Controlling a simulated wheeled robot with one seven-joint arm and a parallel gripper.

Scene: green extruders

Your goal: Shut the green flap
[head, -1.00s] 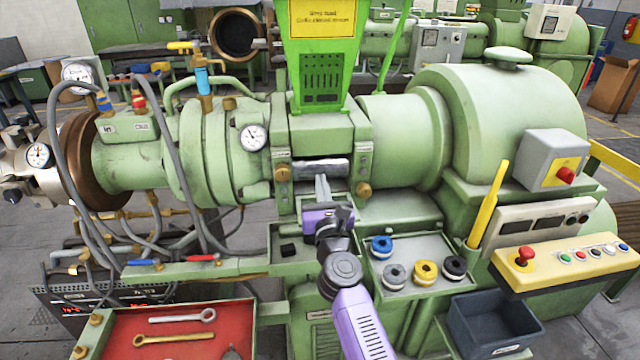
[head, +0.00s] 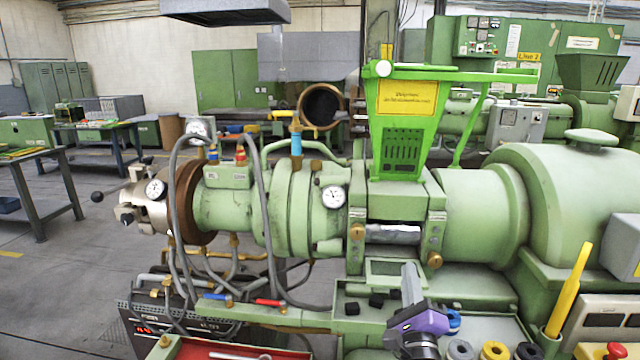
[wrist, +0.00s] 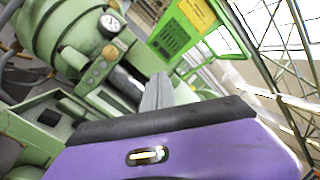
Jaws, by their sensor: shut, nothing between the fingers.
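The green flap (head: 384,281) appears to be the light green framed panel hanging down and outward below the open feed throat (head: 394,235) of the extruder. The shiny metal screw shows in that opening, so the flap stands open. My gripper (head: 408,272) is in front of the machine, just right of the flap and below the opening, and overlaps the flap's right part in the head view. Its grey fingers are together and empty; they also show in the wrist view (wrist: 158,90), pointing toward the throat. I cannot tell whether they touch the flap.
The bright green hopper (head: 402,110) stands above the opening. Brass knobs (head: 435,260) flank it. Hoses and a gauge (head: 333,197) are at left. Open floor lies at far left.

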